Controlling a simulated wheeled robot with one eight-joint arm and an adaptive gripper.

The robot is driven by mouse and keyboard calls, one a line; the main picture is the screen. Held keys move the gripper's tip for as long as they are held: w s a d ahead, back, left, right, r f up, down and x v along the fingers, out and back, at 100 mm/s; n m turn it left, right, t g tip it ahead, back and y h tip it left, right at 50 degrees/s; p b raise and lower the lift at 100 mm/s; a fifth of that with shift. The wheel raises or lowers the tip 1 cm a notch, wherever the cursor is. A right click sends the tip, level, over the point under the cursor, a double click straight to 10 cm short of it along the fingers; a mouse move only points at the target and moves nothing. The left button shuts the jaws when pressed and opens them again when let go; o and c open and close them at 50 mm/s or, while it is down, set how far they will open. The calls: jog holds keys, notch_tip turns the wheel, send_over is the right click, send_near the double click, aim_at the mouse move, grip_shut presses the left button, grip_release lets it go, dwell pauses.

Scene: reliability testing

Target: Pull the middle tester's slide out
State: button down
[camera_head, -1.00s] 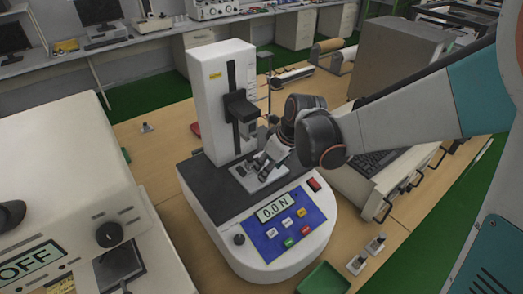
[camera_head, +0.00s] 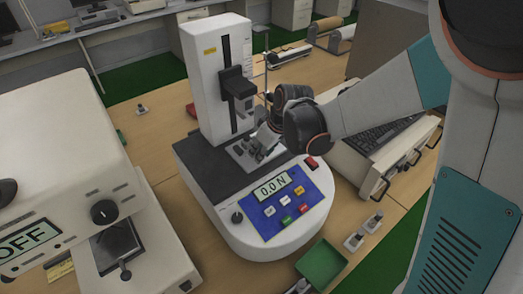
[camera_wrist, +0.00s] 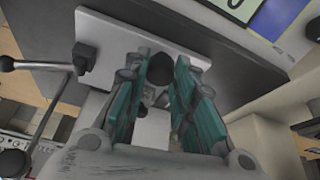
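The middle tester (camera_head: 218,100) is a white machine with an upright column, a dark base top and a blue panel whose display (camera_head: 271,187) reads 0.0 N. Its slide, a pale metal plate (camera_wrist: 104,31), lies at the column's foot and carries small fixtures. In the wrist view my gripper (camera_wrist: 166,66) reaches over the plate, its teal-padded fingers apart. A dark round knob (camera_wrist: 183,72) lies between the fingertips; I cannot tell whether they touch it. In the head view my gripper (camera_head: 262,143) partly hides the plate.
Another machine (camera_head: 50,150) with an OFF display stands close on the left. A green tray (camera_head: 321,264) and small switch blocks (camera_head: 354,241) lie in front of the tester. A unit with a keyboard (camera_head: 385,133) is on the right. A lever with ball ends (camera_wrist: 50,105) shows in the wrist view.

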jog(key=s+d, duration=0.1)
jog(key=s, duration=0.1)
jog(key=s+d, duration=0.3)
jog(key=s, duration=0.1)
jog(key=shift+s+d, duration=0.35)
jog(key=shift+s, duration=0.05)
jog(key=c, duration=1.3)
grip_release()
jog(key=v, duration=1.2)
jog(key=shift+a, duration=0.1)
